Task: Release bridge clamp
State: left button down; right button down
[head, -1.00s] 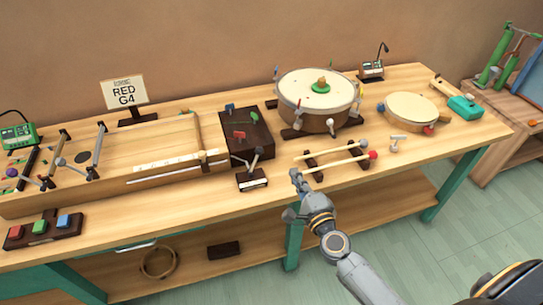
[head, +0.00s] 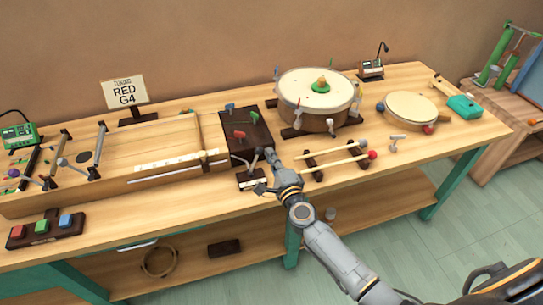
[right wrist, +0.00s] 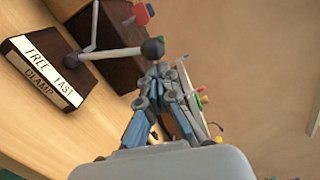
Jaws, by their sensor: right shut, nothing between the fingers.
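The clamp block (head: 252,184) is a small dark box at the table's front edge, right of the long wooden string box (head: 150,175). In the right wrist view its white label (right wrist: 45,70) reads FREE, FAST and CLAMP. A grey lever (right wrist: 108,53) rises from it to a dark round knob (right wrist: 152,49). My right gripper (head: 271,153) is shut and empty, its fingertips (right wrist: 158,72) close beside the knob; I cannot tell whether they touch. A pale bridge bar (head: 203,157) is on the string box. My left gripper is not in view.
A dark box with red and green levers (head: 243,132) stands just behind the clamp. Two sticks on a dark rack (head: 335,160) lie to the right. A large drum (head: 317,112) stands behind them. Table front at far right is clear.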

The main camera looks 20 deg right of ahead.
jog(key=shift+a+r+n+p, duration=0.3)
jog(key=shift+n+p, duration=0.1)
jog(key=shift+p, duration=0.15)
jog(key=a+r+n+p, duration=0.1)
jog(key=a+n+p, duration=0.5)
jog(key=n+p, duration=0.1)
jog(key=shift+a+r+n+p, duration=0.15)
jog(key=shift+a+n+p, duration=0.15)
jog(key=shift+a, duration=0.1)
dwell(0.8)
